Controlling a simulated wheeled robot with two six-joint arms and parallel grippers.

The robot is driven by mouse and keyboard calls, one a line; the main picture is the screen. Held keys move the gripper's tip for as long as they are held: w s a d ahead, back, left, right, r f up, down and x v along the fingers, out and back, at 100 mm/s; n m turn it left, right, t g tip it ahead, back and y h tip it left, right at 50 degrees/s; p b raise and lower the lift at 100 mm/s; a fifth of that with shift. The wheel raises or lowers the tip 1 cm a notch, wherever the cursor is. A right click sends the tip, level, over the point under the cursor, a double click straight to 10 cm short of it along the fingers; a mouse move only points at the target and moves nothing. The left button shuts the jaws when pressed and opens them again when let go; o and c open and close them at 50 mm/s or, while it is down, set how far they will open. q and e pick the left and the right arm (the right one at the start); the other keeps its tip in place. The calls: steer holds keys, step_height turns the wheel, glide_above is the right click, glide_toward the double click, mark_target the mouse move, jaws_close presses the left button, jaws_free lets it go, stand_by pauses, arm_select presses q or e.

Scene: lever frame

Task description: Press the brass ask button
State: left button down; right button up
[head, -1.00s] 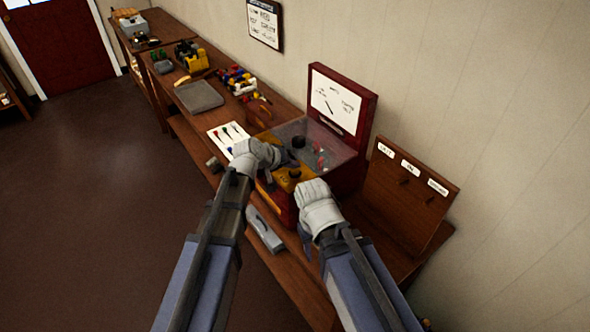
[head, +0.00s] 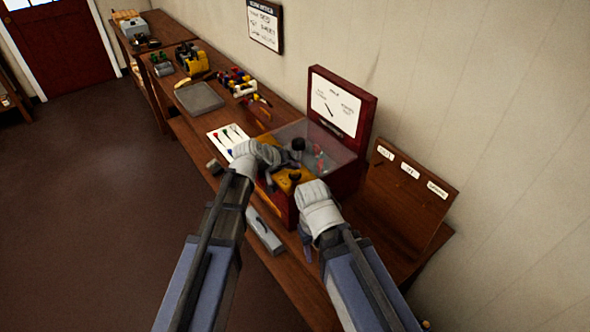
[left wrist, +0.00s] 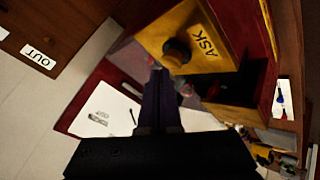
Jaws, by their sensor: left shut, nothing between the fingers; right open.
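The ask button (left wrist: 177,52) is a dark round knob on a yellow panel beside the word ASK in the left wrist view. It also shows in the head view (head: 294,178), on the front part of the red box (head: 340,178). My left gripper (head: 287,158) is shut and empty over the box, just behind the button. In the left wrist view its dark fingertips (left wrist: 158,74) are close beside the button; I cannot tell whether they touch. My right gripper (head: 312,192) is open at the box's near right side, its fingers mostly hidden by the hand.
The box has a clear cover (head: 325,140) and a raised red back with a white card (head: 335,104). A labelled wooden board (head: 405,195) stands to the right. A grey case (head: 264,232) lies at the bench's front edge. A grey tray (head: 199,97) lies further back.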

mark_target(293, 174)
arm_select(q)
steer(key=shift+r, duration=0.45)
step_height(293, 174, up, 5)
steer(key=p, duration=0.5)
steer(key=shift+p, duration=0.3)
stand_by(0.4)
steer(key=s+a+f+m+g+y+b, duration=0.1)
steer(key=s+f+g+y+b, duration=0.1)
steer(key=s+f, duration=0.4)
steer(key=s+a+f+m+g+y+b, duration=0.2)
steer(key=s+f+b, duration=0.3)
steer(key=s, duration=0.6)
steer(key=s+a+f+m+g+y+b, duration=0.1)
steer(key=s+a+f+g+y+b, duration=0.1)
steer(key=s+f, duration=0.5)
steer(key=shift+s+a+g+y+b, duration=0.25)
steer(key=shift+s+g+y+b, duration=0.5)
steer(key=shift+b, duration=0.5)
